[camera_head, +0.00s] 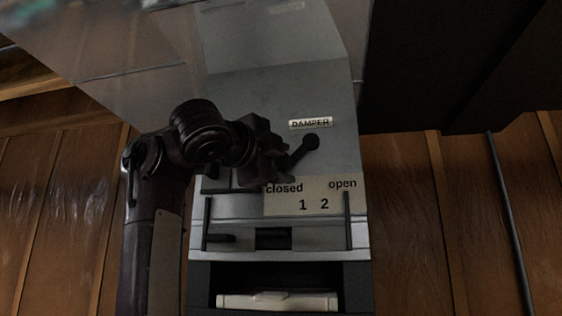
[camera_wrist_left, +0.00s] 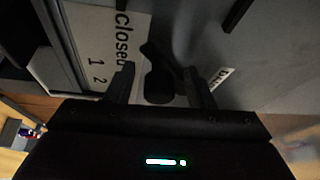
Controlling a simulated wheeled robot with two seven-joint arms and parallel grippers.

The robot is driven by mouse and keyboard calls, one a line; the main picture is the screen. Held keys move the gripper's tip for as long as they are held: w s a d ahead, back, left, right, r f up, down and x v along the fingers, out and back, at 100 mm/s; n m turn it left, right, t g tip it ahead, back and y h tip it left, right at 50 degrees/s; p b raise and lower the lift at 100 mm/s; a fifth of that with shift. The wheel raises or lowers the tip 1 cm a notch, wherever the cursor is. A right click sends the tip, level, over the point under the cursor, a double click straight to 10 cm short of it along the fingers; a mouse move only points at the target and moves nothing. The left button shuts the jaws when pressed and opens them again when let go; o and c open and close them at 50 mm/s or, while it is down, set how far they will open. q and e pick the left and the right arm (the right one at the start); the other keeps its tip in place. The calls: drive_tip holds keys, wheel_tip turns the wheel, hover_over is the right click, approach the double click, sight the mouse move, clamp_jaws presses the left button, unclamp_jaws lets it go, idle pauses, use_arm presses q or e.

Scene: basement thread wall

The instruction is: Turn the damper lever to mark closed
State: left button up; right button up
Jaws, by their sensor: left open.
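The dark damper lever (camera_head: 303,152) is on the grey metal panel, below a small DAMPER label (camera_head: 310,124). Its round end is at upper right and its arm slants down-left, pointing nearer "closed" than "open" on the pale mark plate (camera_head: 336,197). My left gripper (camera_head: 277,166) is at the lever's lower-left end and hides part of it. In the left wrist view the open fingers (camera_wrist_left: 162,84) stand on either side of a dark part of the lever (camera_wrist_left: 158,86). I cannot tell whether they touch it. My right gripper is not in view.
Upright dark bars (camera_head: 348,220) stand in front of the panel below the plate. A dark opening below holds a pale roll-like object (camera_head: 278,301). A large black body (camera_head: 450,65) overhangs at upper right. A dark cable (camera_head: 510,220) hangs on the wood wall.

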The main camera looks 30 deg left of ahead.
use_arm(q)
drive_tip(key=shift+s+f+b, duration=0.15)
drive_tip(key=shift+s+b, duration=0.15)
drive_tip(key=shift+b, duration=0.1)
drive_tip(key=s+b, duration=0.5)
drive_tip(key=s, duration=0.2)
drive_tip(key=shift+a+f, duration=0.25)
drive_tip(key=shift+a, duration=0.2)
